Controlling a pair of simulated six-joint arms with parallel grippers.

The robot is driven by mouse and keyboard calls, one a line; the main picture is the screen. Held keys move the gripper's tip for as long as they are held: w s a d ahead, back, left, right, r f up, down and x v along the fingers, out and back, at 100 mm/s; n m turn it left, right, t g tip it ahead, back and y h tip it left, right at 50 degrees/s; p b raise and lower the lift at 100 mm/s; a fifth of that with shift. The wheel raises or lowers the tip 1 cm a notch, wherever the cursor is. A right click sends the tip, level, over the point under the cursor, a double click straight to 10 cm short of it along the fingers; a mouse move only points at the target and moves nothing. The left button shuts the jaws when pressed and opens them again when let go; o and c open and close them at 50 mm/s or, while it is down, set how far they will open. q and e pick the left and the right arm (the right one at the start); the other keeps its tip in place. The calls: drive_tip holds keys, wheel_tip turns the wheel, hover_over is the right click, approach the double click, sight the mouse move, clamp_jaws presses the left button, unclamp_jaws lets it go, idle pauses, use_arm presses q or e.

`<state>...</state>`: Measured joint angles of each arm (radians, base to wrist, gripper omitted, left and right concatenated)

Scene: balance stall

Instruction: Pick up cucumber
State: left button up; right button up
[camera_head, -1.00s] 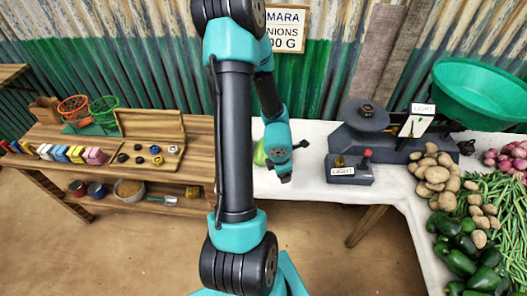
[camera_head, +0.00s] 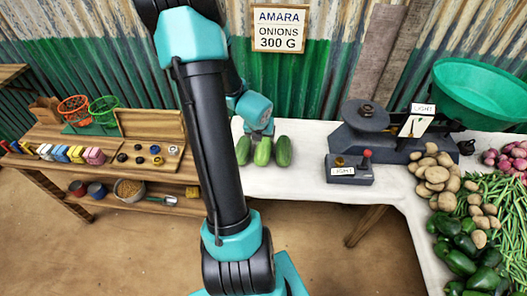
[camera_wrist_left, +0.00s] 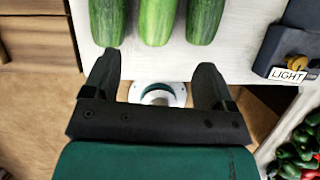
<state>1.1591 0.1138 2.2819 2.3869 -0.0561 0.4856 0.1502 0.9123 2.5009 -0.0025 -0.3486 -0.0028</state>
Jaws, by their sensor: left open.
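Three green cucumbers lie side by side on the white table: a left one (camera_head: 243,150), a middle one (camera_head: 262,152) and a right one (camera_head: 283,151). In the left wrist view the left (camera_wrist_left: 107,20), middle (camera_wrist_left: 157,20) and right (camera_wrist_left: 204,18) cucumbers show at the top, cut off by the frame. My left gripper (camera_wrist_left: 156,76) is open and empty, its fingers spread wide. In the head view it (camera_head: 262,130) shows small at the cucumbers' far ends, partly hidden. My right gripper is not in view.
A grey box marked LIGHT (camera_head: 349,171) stands right of the cucumbers, with a balance scale (camera_head: 366,118) behind it. Potatoes (camera_head: 434,172) and green peppers (camera_head: 463,262) fill the right side. A wooden shelf (camera_head: 160,125) stands at left. The table between cucumbers and box is clear.

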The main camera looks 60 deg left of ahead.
sight(263, 148)
use_arm(q)
drive_tip(key=shift+x, duration=6.05)
drive_tip(key=shift+s+d, duration=0.1)
drive_tip(key=shift+f, duration=0.1)
drive_tip(key=shift+x, duration=2.55)
drive_tip(key=shift+s, duration=0.15)
drive_tip(key=c, duration=0.7)
drive_tip(key=shift+s, duration=0.1)
